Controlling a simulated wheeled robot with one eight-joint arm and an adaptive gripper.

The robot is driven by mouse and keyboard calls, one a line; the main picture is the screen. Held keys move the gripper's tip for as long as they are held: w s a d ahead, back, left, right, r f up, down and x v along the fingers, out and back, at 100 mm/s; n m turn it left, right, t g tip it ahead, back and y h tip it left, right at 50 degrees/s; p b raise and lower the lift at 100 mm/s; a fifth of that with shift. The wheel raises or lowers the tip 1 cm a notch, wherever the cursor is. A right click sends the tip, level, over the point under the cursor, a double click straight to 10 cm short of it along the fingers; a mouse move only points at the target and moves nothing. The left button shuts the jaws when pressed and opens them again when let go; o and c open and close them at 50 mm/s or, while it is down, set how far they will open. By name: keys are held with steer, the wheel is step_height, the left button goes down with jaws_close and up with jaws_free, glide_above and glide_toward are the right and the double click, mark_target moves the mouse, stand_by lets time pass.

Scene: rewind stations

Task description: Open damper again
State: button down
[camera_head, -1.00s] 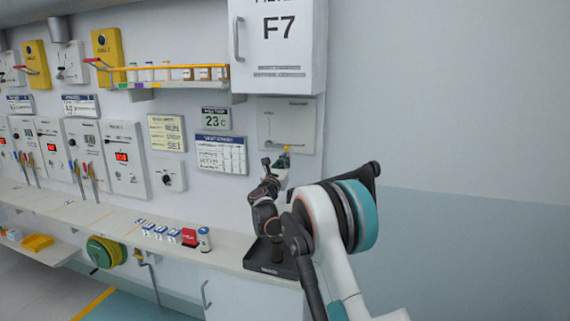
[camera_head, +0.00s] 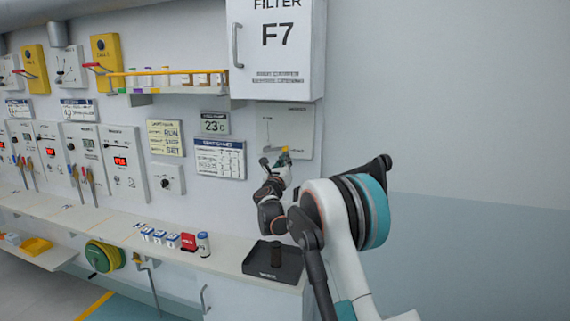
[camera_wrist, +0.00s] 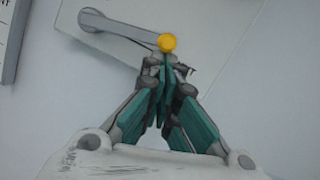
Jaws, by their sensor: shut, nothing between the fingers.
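The damper panel (camera_head: 300,120) is a pale grey plate on the wall below the filter box. In the wrist view its grey lever (camera_wrist: 125,28) runs from a round pivot at upper left to a yellow knob (camera_wrist: 167,43). The knob (camera_head: 285,150) also shows small at the panel's lower edge in the head view. My gripper (camera_wrist: 165,65) is shut with its teal fingers together and nothing between them. Its tips are right at the knob; I cannot tell whether they touch it. In the head view my gripper (camera_head: 276,163) is small and partly hidden by its own links.
The white F7 filter box (camera_head: 277,50) juts out above the panel. A black tray with a post (camera_head: 273,268) sits on the counter below my arm. A red block (camera_head: 188,241) and several small containers stand left of it. The wall at right is bare.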

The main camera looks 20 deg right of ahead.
mark_target(286, 149)
step_height(286, 149, up, 4)
steer(key=n+y+p, duration=0.1)
steer(key=n, duration=0.2)
steer(key=n+p, duration=0.1)
steer(key=n, duration=0.1)
steer(key=shift+r+n+y, duration=0.15)
steer(key=shift+n+y, duration=0.25)
steer(key=shift+w+a+r+n+y+p, duration=0.25)
steer(key=shift+w+a+r+n+p, duration=0.3)
steer(key=shift+a+r+n+p, duration=0.45)
steer(key=shift+w+a+r+n+y+p, duration=0.2)
steer(key=shift+w+a+r+n+p, duration=0.15)
steer(key=shift+w+a+r+n, duration=0.6)
steer(key=shift+w+a+r+n+y+p, duration=0.15)
steer(key=shift+a+r+n+y+p, duration=0.15)
steer(key=shift+r+n+p, duration=0.75)
steer(key=shift+w+a+r+m+b, duration=0.1)
steer(key=shift+a+r+m+b, duration=0.05)
steer(key=shift+r+m+b, duration=0.2)
steer(key=v, duration=1.2)
